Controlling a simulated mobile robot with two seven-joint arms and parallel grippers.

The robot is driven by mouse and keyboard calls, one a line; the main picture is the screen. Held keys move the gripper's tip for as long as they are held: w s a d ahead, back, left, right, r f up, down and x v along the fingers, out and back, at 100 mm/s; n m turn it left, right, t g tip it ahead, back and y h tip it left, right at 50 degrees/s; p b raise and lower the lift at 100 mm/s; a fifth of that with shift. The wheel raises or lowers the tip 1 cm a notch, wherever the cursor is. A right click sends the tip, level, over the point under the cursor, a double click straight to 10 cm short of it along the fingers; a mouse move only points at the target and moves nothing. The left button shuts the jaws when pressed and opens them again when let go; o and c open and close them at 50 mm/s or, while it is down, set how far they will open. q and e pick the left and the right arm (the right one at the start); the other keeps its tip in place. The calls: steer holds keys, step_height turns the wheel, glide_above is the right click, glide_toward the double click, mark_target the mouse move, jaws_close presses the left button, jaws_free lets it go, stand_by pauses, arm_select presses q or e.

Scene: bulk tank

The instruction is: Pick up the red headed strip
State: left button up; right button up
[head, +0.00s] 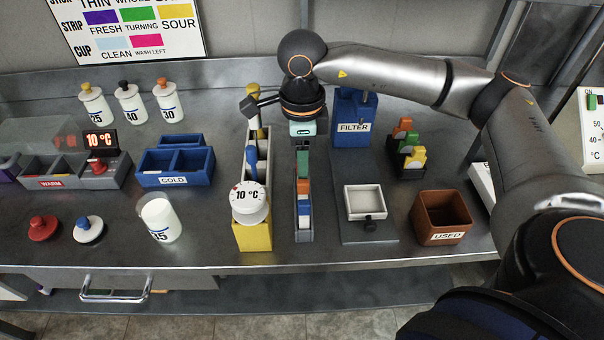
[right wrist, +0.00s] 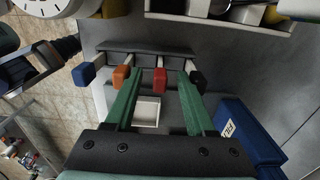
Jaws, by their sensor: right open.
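The red headed strip (right wrist: 160,80) stands in a narrow grey rack (head: 304,236). In the right wrist view its red head lies between the green fingers of my right gripper (right wrist: 160,92), which are apart. Contact cannot be told. An orange headed strip (right wrist: 121,77) is just left of the left finger, and a black headed one (right wrist: 198,82) is by the right finger. A blue headed strip (right wrist: 84,74) is farther left. In the head view my right gripper (head: 302,165) points down over the rack's far part, hiding the red head. My left gripper is not in view.
A yellow stand with a round 10 °C dial (head: 249,203) is close left of the rack. A white tray (head: 366,200) and a brown USED bin (head: 442,217) are to the right. A blue FILTER box (head: 354,118) stands behind right.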

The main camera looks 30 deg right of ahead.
jaws_close()
stand_by(0.4)
